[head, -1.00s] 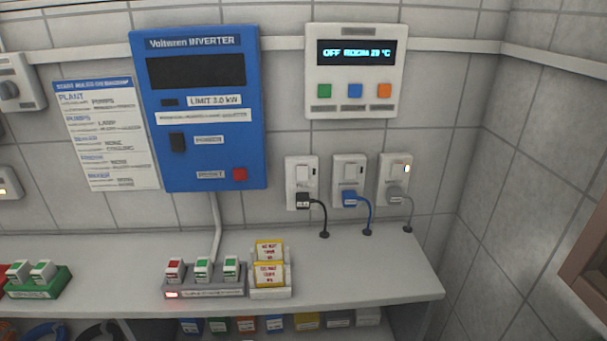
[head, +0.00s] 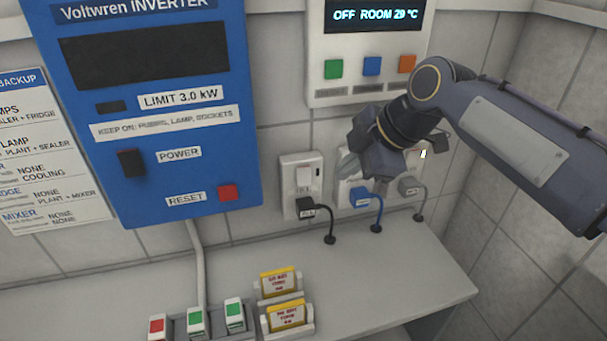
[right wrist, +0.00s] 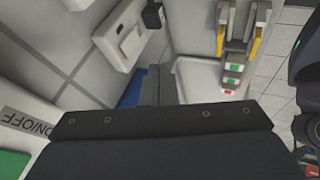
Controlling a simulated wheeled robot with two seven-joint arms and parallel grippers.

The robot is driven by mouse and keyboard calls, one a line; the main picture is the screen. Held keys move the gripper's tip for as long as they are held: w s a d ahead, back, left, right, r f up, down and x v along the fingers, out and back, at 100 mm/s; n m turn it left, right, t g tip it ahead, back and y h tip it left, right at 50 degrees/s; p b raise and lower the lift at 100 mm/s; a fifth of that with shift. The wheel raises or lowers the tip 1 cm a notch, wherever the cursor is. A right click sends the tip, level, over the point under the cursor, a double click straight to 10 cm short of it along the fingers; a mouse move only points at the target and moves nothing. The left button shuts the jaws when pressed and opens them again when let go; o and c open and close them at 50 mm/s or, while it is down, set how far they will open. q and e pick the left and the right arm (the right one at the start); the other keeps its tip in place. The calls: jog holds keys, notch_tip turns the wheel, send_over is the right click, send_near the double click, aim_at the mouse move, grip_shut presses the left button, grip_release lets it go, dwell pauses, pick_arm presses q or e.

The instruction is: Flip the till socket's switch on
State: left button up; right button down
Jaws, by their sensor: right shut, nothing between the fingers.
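Three white wall sockets hang in a row below the control box. The left socket (head: 303,173) has a white rocker switch and a black plug; its small label seems to read TILL. That socket also shows in the right wrist view (right wrist: 120,32). The middle socket (head: 345,193), with a blue plug, is partly hidden behind my right gripper. The right socket (head: 413,160) has a grey plug and a lit indicator. My right gripper (head: 350,166) is shut and empty, just right of the left socket and apart from its switch. My left gripper is out of view.
The blue inverter (head: 150,100) is left of the sockets and the white control box (head: 367,50) above them. Yellow card holders (head: 284,298) and small switch blocks (head: 196,322) stand on the bench (head: 370,285). The bench under the sockets is clear.

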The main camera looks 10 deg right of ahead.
aim_at(304, 177)
jog(key=shift+s, duration=0.1)
jog(key=w+a+f, duration=0.1)
jog(key=w+f, duration=0.1)
jog(key=f, duration=0.1)
jog(key=w+a+f+p, duration=0.1)
jog(key=w+f, duration=0.1)
jog(key=w, duration=0.1)
jog(key=w+a+f, duration=0.1)
jog(key=w+f, duration=0.2)
jog(key=shift+w+a+f, duration=0.2)
jog(key=shift+a+f, duration=0.15)
jog(key=shift+a, duration=0.05)
